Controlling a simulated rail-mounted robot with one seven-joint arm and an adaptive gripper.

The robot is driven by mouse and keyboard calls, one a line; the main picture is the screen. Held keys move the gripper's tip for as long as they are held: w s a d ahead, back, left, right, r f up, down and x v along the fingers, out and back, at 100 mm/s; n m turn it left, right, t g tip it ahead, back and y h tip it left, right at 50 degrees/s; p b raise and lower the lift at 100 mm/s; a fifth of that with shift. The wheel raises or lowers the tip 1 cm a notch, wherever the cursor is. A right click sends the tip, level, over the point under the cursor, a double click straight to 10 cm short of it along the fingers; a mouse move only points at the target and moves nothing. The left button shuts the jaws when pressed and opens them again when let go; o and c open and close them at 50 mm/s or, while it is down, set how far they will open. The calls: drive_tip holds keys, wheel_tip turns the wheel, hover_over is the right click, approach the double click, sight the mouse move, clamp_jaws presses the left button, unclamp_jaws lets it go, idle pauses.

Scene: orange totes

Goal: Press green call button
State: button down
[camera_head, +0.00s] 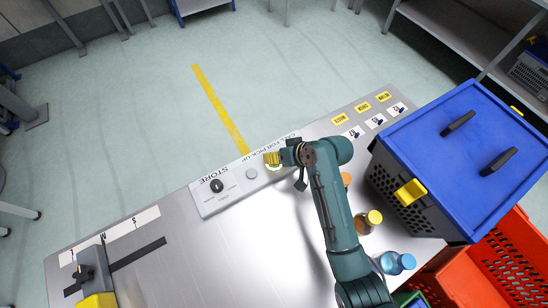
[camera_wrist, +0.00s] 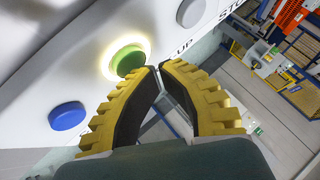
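The green call button (camera_wrist: 130,60) sits on a white panel (camera_head: 232,187) with a bright glowing ring around it. In the head view, my gripper hides most of the button, and part of the pale ring shows below the fingers. My gripper (camera_wrist: 160,68) has yellow ribbed fingers with black inner pads. Its fingertips come together with nothing held between them. The tips are at the lower right edge of the green button; I cannot tell whether they touch it. In the head view, my gripper (camera_head: 272,159) is at the panel's right end.
A blue button (camera_wrist: 68,116) lies beside the green one. The panel carries a black knob (camera_head: 217,186). Bottles with yellow (camera_head: 374,217) and blue (camera_head: 405,261) caps stand right of my arm. A blue-lidded tote (camera_head: 440,135) and orange crate (camera_head: 505,260) are at right. The metal table's left is mostly clear.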

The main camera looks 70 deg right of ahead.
wheel_tip(320, 180, up, 6)
drive_tip(key=p, duration=0.7)
drive_tip(key=shift+r, duration=0.1)
idle(0.4)
